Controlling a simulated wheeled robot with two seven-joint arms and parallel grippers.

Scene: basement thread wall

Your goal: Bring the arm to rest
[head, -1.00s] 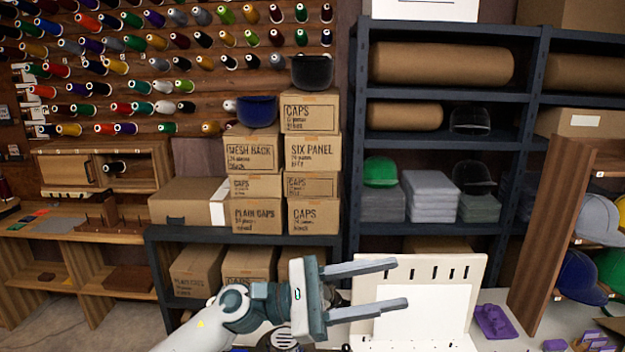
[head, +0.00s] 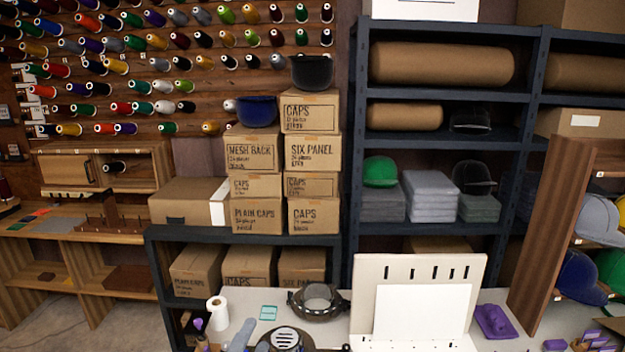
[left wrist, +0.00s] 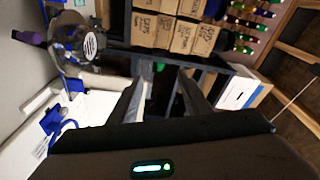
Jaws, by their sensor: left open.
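My left gripper (head: 249,341) shows only as grey finger parts at the bottom edge of the head view, low in front of the white table. In the left wrist view my left gripper (left wrist: 163,88) has its two fingers apart, with nothing between them. The rest of my left arm is hidden below the head picture. My right gripper is in neither view.
The white table (head: 262,297) carries a dark round ring fixture (head: 318,300), a paper roll (head: 217,312) and an upright cream board (head: 365,300). Behind stand stacked cap boxes (head: 310,150) and a dark shelf (head: 445,95). A wooden rack (head: 556,225) stands at the right.

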